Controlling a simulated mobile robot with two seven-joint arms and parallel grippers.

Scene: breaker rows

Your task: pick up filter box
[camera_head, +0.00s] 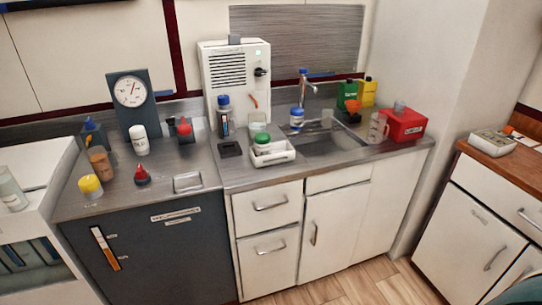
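No box in the camera_head view carries a label I can read as a filter box. A red box (404,126) with a pale label on its front sits at the right end of the steel counter, beside a clear measuring jug (377,129). A small white open tray (272,156) stands left of the sink, with a green-capped jar (262,142) at it. A flat silvery rectangular item (187,182) lies near the front edge of the left counter. Neither of my grippers is in view.
The sink (335,147) lies between the tray and the red box. Green (347,93) and yellow (367,93) bottles stand behind it. Several bottles and a dial gauge (131,94) crowd the left counter. The wooden floor (350,288) in front is clear where visible.

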